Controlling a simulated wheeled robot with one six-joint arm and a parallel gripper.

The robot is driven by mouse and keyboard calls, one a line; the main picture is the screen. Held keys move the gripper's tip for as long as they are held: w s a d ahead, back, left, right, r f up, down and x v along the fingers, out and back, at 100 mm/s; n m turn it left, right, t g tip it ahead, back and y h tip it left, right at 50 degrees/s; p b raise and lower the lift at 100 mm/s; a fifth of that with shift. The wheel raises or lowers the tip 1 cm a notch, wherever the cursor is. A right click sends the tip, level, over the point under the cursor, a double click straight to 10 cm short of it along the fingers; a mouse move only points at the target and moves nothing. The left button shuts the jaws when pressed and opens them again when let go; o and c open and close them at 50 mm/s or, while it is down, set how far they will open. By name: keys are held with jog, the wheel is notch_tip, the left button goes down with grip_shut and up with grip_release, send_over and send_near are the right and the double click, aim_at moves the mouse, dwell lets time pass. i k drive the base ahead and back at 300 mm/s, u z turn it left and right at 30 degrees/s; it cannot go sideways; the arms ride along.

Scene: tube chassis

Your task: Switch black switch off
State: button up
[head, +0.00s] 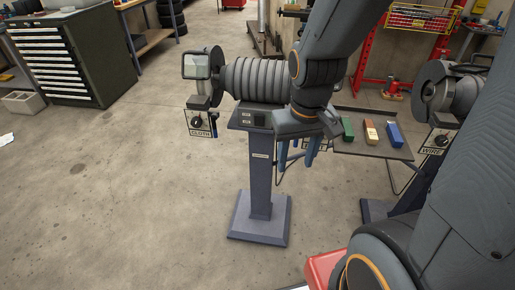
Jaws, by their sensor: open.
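A grey polishing machine (265,80) stands on a grey-blue pedestal (260,185). A round black switch (197,121) sits on a plate marked CLOTH at its left end. A similar black knob (440,140) sits on a plate marked WIRE on the machine at the right. A small dark panel (259,120) with labels beside it is on the pedestal head. I cannot tell which way any switch is set. My gripper (298,153) is open, fingers pointing down, in front of the pedestal head's right side. It partly hides a sign behind it. No contact with a switch is visible.
A dark tray (371,148) with green, brown and blue blocks joins the two machines. A dark drawer cabinet (72,55) stands at the upper left. The floor left of the pedestal is clear. My arm covers much of the right side.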

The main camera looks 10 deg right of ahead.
aim_at(259, 118)
jog(key=u, duration=0.35)
jog(key=k, duration=0.9)
jog(key=u, duration=0.65)
jog(key=k, duration=0.45)
jog(key=z, duration=0.45)
jog(key=i, duration=0.55)
jog(key=z, duration=0.85)
jog(key=i, duration=0.95)
jog(key=u, duration=0.2)
